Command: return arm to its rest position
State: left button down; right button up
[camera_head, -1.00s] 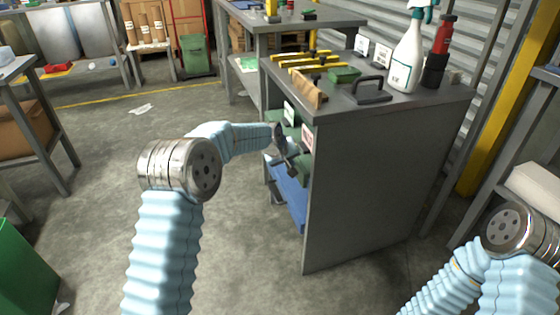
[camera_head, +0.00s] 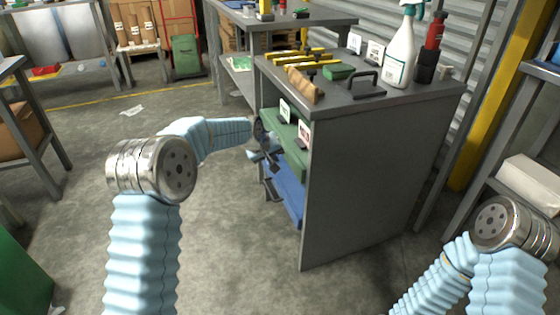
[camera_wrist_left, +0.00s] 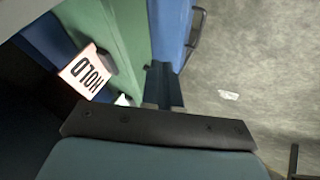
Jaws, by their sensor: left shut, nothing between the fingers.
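My left arm (camera_head: 150,240) comes in from the lower left and bends toward the open front of a grey cabinet. My left gripper (camera_head: 272,157) is at that front, beside the green and blue drawers; it is small and partly dark there. In the left wrist view the shut fingers (camera_wrist_left: 163,88) point along the blue drawer (camera_wrist_left: 170,30), with nothing seen between them.
The grey cabinet (camera_head: 365,190) stands close on the right of the left gripper. On its top are a spray bottle (camera_head: 401,52), a red bottle (camera_head: 431,45) and a black handled tool (camera_head: 365,85). A blue drawer (camera_head: 290,195) sits low in it. Open floor (camera_head: 225,225) lies left of the cabinet.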

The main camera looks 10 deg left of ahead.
pick_arm(q)
jog(key=v, duration=0.7)
jog(key=s+d+f+m+g, duration=0.15)
jog(key=s+f, duration=0.45)
jog(key=f, duration=0.6)
jog(key=s+d+f+g, duration=0.1)
jog(key=s+f+g, duration=0.1)
jog(key=s+f, duration=0.65)
jog(key=s+d+f+m+g, duration=0.1)
jog(key=s+d+f, duration=0.1)
jog(key=s+f, duration=0.5)
jog(key=s+d+f+g+h, duration=0.1)
jog(key=s+f, duration=0.7)
jog(key=s, duration=0.8)
jog(key=shift+d+m+g+h, duration=0.35)
jog(key=shift+d+g, duration=0.1)
jog(key=shift+d, duration=0.2)
jog(key=shift+f, duration=0.1)
